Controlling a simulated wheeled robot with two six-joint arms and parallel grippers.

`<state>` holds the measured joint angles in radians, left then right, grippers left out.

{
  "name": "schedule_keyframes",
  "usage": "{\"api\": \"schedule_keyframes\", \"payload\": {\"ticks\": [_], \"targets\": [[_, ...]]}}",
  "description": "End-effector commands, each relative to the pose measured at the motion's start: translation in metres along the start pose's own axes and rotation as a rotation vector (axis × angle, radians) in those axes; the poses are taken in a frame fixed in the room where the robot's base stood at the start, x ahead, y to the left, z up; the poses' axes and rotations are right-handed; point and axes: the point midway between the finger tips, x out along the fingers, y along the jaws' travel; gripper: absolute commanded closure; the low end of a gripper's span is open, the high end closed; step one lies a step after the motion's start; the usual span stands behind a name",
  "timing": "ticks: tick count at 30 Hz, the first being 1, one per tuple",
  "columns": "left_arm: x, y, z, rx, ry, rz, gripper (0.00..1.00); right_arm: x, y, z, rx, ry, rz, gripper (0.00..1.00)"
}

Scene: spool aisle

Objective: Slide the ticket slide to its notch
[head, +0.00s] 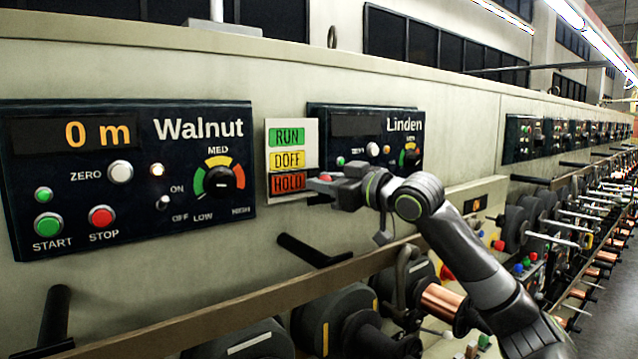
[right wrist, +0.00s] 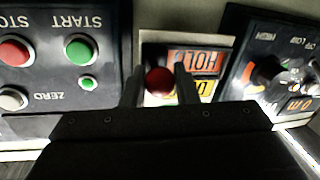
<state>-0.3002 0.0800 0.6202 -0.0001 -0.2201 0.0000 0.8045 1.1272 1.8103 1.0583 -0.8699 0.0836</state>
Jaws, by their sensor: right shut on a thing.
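The ticket board (head: 292,127) is a pale plate on the wall between two panels, with a green RUN, a yellow DOFF and an orange-red HOLD label from top to bottom. My right gripper (head: 322,184) is at the board's lower right, beside HOLD. In the right wrist view, which is upside down, its two fingers (right wrist: 159,90) are on either side of the red round knob of the ticket slide (right wrist: 159,81). The gripper is shut on this knob. The knob is level with HOLD (right wrist: 193,62). The notch cannot be made out. My left gripper is out of view.
Below, black pegs (head: 312,252), a rail (head: 215,318) and spools (head: 345,305) stick out.

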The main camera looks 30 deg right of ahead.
Motion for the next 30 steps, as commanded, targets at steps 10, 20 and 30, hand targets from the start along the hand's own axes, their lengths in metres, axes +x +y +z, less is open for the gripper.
{"api": "schedule_keyframes", "payload": {"ticks": [10, 20, 30], "targets": [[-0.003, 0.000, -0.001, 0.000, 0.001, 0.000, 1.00, 0.000, 0.004, -0.019, 0.000, 0.003, 0.002, 0.96], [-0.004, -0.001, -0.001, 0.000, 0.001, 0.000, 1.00, 0.000, 0.007, -0.035, 0.001, 0.003, 0.001, 0.96], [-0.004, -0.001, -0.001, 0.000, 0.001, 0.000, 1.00, 0.000, 0.010, -0.052, 0.000, 0.003, 0.001, 0.96]]}}
